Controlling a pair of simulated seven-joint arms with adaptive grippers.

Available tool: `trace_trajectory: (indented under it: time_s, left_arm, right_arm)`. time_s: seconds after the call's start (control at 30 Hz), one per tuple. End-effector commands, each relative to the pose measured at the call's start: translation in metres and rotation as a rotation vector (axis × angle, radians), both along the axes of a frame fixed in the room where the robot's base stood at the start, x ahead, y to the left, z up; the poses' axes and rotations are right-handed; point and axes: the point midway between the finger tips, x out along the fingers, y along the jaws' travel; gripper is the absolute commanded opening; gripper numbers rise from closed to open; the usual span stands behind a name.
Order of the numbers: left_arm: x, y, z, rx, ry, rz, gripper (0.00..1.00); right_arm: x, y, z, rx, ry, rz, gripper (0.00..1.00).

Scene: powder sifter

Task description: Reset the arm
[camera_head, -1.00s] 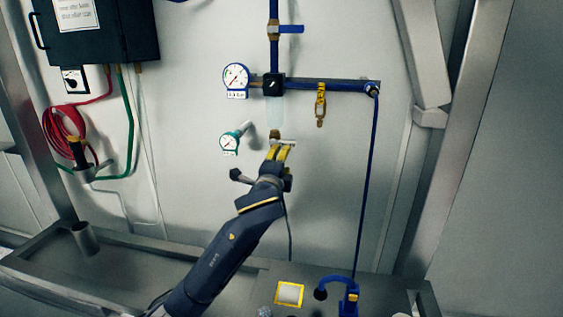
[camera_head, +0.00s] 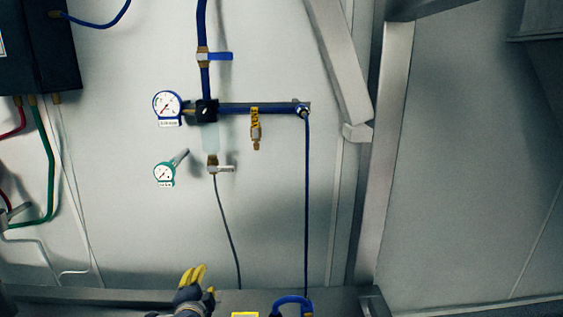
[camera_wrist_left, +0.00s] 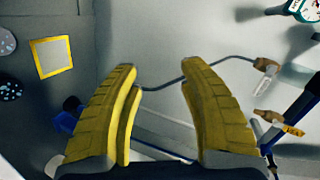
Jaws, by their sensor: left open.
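My left gripper (camera_head: 201,272) is low in the head view, in front of the bottom of the pale wall panel. Only its yellow fingers and dark wrist show there; the rest of the arm is out of frame. The gripper is well below and apart from the small drain valve (camera_head: 221,168) under the clear filter bowl (camera_head: 211,137). My right gripper is in neither view.
A blue pipe (camera_head: 260,108) with a blue gauge (camera_head: 167,104) runs across the wall. A teal gauge (camera_head: 164,174) sits lower. A blue hose (camera_head: 307,210) hangs at right. A yellow-framed square (camera_wrist_left: 51,56) lies on the ledge.

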Motion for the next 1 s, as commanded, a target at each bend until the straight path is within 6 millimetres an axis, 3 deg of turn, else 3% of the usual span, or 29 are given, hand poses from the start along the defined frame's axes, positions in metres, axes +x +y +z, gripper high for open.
trace_trajectory:
  time_s: [0.03, 0.2, 0.5, 0.7, 1.0]
  left_arm:
    - [-0.018, 0.005, -0.021, -0.026, 0.034, 0.021, 0.42]
    - [-0.078, 0.024, -0.077, -0.101, 0.131, 0.106, 0.42]
    - [-0.194, 0.059, -0.150, -0.198, 0.288, 0.277, 0.42]
    - [-0.248, 0.074, -0.171, -0.228, 0.351, 0.359, 0.42]
    - [-0.303, 0.090, -0.186, -0.246, 0.409, 0.444, 0.42]
  right_arm:
    - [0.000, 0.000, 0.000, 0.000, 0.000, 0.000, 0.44]
    - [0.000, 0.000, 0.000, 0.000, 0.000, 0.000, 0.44]
    - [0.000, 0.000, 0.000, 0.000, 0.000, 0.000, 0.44]
    - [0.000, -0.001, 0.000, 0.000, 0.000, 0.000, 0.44]
    - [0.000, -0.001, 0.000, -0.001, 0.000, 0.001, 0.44]
